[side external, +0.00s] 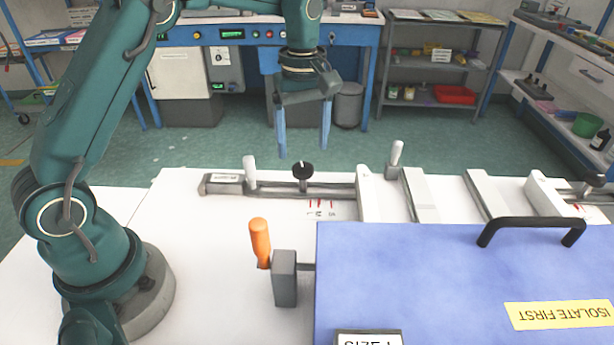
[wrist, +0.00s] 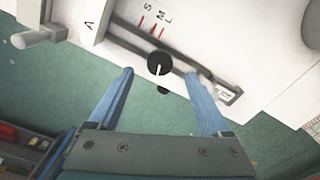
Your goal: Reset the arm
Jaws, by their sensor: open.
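My gripper (side external: 304,143) hangs pointing down above the far edge of the white table, with its two blue fingers apart and nothing between them. In the wrist view my gripper (wrist: 165,90) also shows open and empty. A black knob (side external: 303,170) on a slotted rail (side external: 325,189) stands just below and beyond the fingertips in the picture. In the wrist view the black knob (wrist: 160,63) appears between and ahead of the fingers, apart from them. Red marks with the letters S, M and L (wrist: 152,22) lie beside the rail.
A blue-purple cover (side external: 450,275) with a black handle (side external: 530,226) fills the front right. An orange-handled lever (side external: 260,240) stands beside it. White-handled levers (side external: 250,172) and pale bars (side external: 420,195) line the table's back.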

